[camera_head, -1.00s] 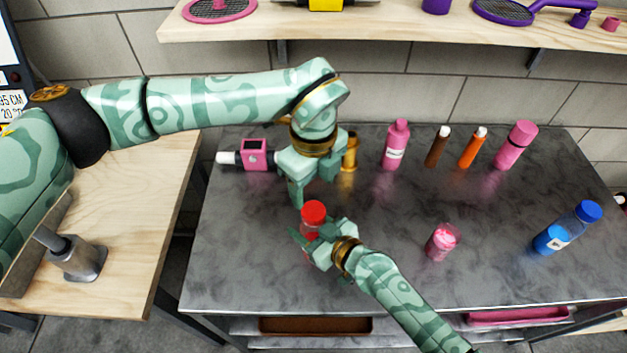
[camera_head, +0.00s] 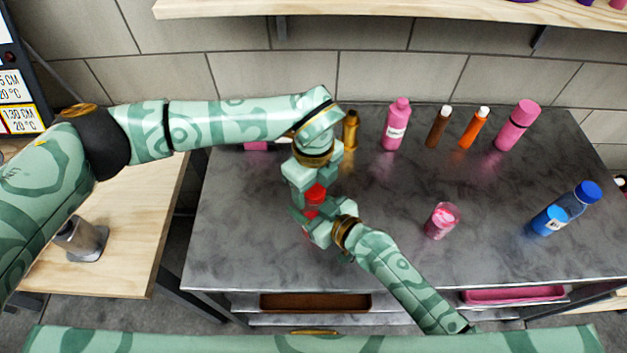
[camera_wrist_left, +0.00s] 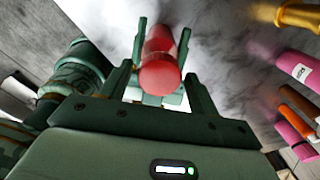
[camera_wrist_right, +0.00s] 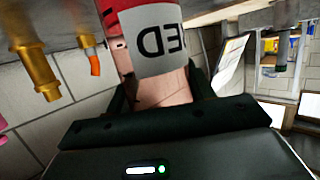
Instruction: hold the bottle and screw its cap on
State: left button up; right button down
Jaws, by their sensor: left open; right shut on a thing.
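A bottle with a red cap (camera_head: 316,193) stands on the grey metal table. Its pink lower body and white label (camera_wrist_right: 163,40) show in the right wrist view. My right gripper (camera_head: 313,226) is shut on the bottle's body from the front. My left gripper (camera_head: 314,176) reaches down from above and is open. In the left wrist view, the red cap (camera_wrist_left: 160,76) lies between its fingers, with gaps on both sides. The two grippers hide much of the bottle in the head view. I cannot tell how the cap sits on the neck.
A gold bottle (camera_head: 350,130), pink bottle (camera_head: 395,128) and several slim bottles stand along the back. A small pink jar (camera_head: 441,220) and a blue-capped bottle (camera_head: 567,208) are to the right. The table between the grippers and the jar is clear.

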pick_arm(q)
jog(key=shift+c, duration=0.3)
jog(key=c, duration=0.9)
jog(key=m, duration=1)
jog(key=shift+m, duration=0.4)
jog(key=m, duration=0.8)
jog(key=shift+m, duration=0.4)
jog(key=o, duration=1.1)
jog(key=shift+c, duration=0.2)
